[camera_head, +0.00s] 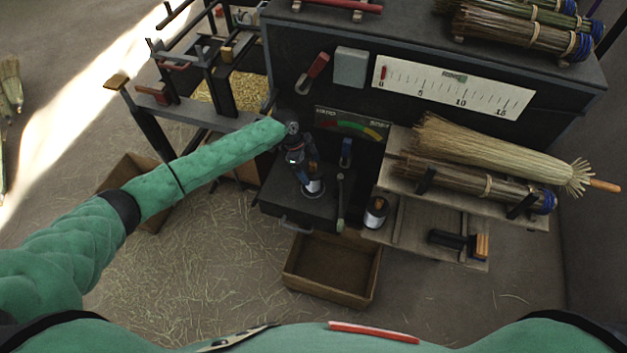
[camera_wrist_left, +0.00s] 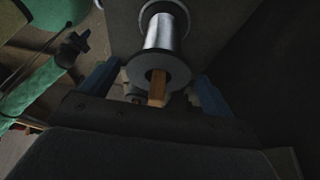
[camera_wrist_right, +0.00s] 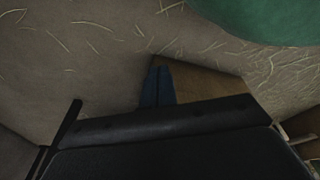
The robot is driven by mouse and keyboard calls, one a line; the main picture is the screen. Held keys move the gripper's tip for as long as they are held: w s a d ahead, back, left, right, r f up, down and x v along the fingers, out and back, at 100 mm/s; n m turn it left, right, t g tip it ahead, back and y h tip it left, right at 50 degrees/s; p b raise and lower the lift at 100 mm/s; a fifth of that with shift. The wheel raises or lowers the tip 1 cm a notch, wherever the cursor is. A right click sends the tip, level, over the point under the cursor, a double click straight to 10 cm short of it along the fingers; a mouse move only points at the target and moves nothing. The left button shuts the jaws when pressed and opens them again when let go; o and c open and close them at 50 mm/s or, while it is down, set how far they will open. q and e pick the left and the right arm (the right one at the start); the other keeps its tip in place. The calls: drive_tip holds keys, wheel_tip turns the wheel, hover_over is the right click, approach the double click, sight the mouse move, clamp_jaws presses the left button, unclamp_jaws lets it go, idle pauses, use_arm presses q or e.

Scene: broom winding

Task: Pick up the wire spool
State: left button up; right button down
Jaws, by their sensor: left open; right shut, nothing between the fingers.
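A wire spool (camera_head: 314,187) with silvery wire and dark flanges stands on the dark machine's lower deck. In the left wrist view the spool (camera_wrist_left: 160,34) has a wooden peg (camera_wrist_left: 157,88) at its near end. My left gripper (camera_head: 307,178) is over this spool. Its blue fingers (camera_wrist_left: 153,78) are open, one on each side of the near flange; I cannot tell whether they touch it. A second spool (camera_head: 375,213) stands to the right, by the shelf. My right gripper (camera_wrist_right: 158,86) is shut and empty above the straw-strewn floor, outside the head view.
An open wooden box (camera_head: 332,270) lies on the floor in front of the machine. A lever (camera_head: 340,205) stands right of the left gripper. A broom (camera_head: 490,155) and a bundle of bristles lie on the right shelf. A metal frame (camera_head: 215,75) stands at the left.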

sight(313, 172)
use_arm(q)
drive_tip(key=shift+b+x, duration=0.4)
drive_tip(key=shift+x, duration=0.75)
drive_tip(key=shift+s+d+f, duration=0.1)
drive_tip(key=shift+f, duration=0.4)
drive_tip(key=c, duration=1.3)
drive_tip(key=shift+c, duration=0.6)
use_arm(e)
drive_tip(key=shift+w+a+r, duration=0.3)
drive_tip(key=shift+w+r, duration=0.2)
drive_tip(key=shift+r, duration=0.1)
drive_tip(key=shift+w+a+r, duration=0.3)
drive_tip(key=shift+w+r, duration=0.15)
drive_tip(key=shift+r, duration=0.15)
use_arm(q)
drive_tip(key=shift+r, duration=0.1)
use_arm(e)
drive_tip(key=shift+f, duration=0.1)
